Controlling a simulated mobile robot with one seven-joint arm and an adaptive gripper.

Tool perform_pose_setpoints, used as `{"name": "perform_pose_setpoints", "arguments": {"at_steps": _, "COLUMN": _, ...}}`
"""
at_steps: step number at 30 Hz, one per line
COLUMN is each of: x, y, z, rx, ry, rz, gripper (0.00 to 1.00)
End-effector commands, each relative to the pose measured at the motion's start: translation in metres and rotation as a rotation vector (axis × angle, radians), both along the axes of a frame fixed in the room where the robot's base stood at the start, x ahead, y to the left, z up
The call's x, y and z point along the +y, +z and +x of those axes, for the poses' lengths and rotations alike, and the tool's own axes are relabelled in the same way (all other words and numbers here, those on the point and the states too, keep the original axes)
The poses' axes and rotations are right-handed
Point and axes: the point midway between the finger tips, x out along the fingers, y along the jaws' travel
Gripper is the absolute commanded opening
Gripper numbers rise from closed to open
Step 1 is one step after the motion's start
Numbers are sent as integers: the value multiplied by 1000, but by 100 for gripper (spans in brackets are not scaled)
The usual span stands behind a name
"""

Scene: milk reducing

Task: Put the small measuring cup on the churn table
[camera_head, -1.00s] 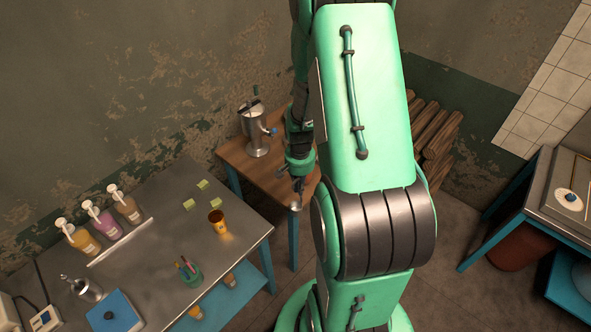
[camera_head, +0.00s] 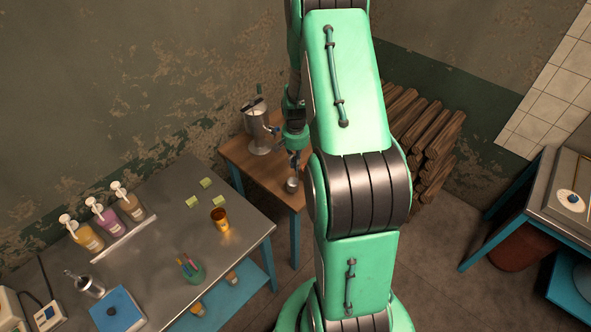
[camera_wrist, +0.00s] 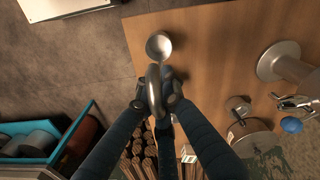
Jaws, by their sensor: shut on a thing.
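The small measuring cup (camera_head: 292,184) is a small metal cup, seen near the front right edge of the wooden churn table (camera_head: 262,172). In the wrist view the cup (camera_wrist: 159,46) has its round opening facing the camera, over the wooden top (camera_wrist: 215,60) near its edge. My gripper (camera_wrist: 158,92) is shut on the cup's handle, with the bowl just beyond the fingertips. In the head view my gripper (camera_head: 293,160) is right above the cup. I cannot tell whether the cup touches the tabletop.
The metal churn (camera_head: 259,130) with a crank stands at the back of the churn table. The steel table (camera_head: 150,240) at left holds bottles, an orange cup (camera_head: 220,219) and green blocks. Stacked logs (camera_head: 430,140) lie behind my arm. The front of the churn table is clear.

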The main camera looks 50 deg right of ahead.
Motion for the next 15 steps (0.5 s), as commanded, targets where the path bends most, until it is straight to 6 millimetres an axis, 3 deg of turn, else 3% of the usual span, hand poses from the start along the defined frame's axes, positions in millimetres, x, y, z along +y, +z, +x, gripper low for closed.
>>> {"name": "perform_pose_setpoints", "arguments": {"at_steps": 8, "x": 0, "y": -3, "z": -1, "rx": 1, "ry": 0, "rz": 1, "gripper": 0}}
{"name": "perform_pose_setpoints", "arguments": {"at_steps": 15, "x": 1, "y": -25, "z": -1, "rx": 2, "ry": 0, "rz": 1, "gripper": 0}}
